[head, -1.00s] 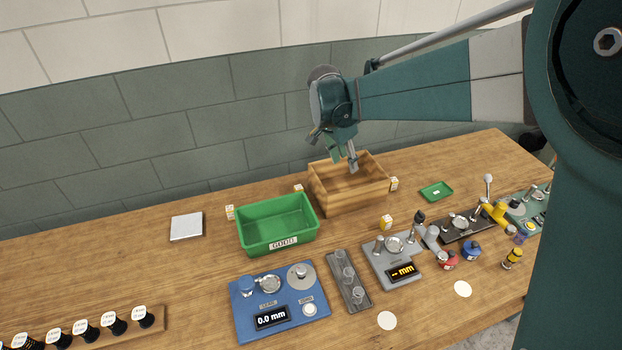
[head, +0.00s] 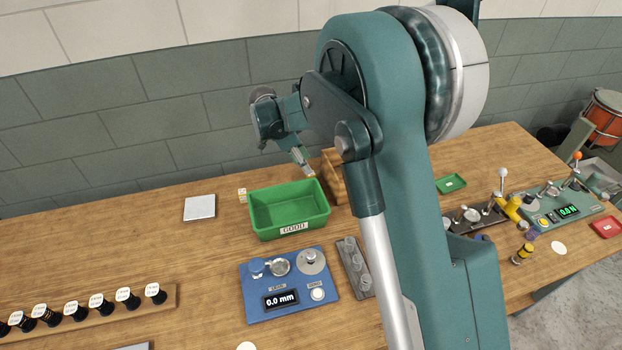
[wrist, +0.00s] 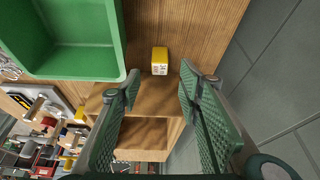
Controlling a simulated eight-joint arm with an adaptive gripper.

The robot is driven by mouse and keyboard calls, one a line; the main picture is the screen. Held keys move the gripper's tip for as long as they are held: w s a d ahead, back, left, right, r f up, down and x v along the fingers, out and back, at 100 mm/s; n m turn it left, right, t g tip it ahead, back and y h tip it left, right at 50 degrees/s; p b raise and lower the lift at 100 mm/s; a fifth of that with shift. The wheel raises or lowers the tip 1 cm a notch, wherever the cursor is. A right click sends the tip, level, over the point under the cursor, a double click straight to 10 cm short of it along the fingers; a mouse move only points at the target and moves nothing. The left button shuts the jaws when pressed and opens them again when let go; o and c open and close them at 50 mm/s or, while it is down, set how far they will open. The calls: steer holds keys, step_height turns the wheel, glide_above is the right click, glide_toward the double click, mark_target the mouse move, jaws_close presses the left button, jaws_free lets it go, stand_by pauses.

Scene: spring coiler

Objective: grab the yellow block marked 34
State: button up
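In the wrist view a small yellow block (wrist: 159,60) stands on the wooden table between the green bin and the wooden box. Its white label is tiny and appears to read 34. My gripper (wrist: 160,84) is open and empty. Its two green fingers are spread, and the block shows beyond the fingertips, in line with the gap and apart from them. In the head view my gripper (head: 307,168) hangs above the table at the back right of the green bin. I cannot make out this block there, where my gripper and arm cover the area.
The green GOOD bin (head: 262,233) is beside the block, and the wooden box (head: 333,178) is close by on the other side. Another yellow-and-white block (head: 242,194) stands left of the bin. A further yellow block (wrist: 81,115) shows in the wrist view. The tiled wall is behind.

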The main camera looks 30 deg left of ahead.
steer(key=shift+f, duration=0.1)
stand_by(0.3)
steer(key=shift+x, duration=1.25)
steer(key=shift+x, duration=2.6)
steer(key=shift+w, duration=0.1)
steer(key=shift+c, duration=0.6)
steer(key=c, duration=0.8)
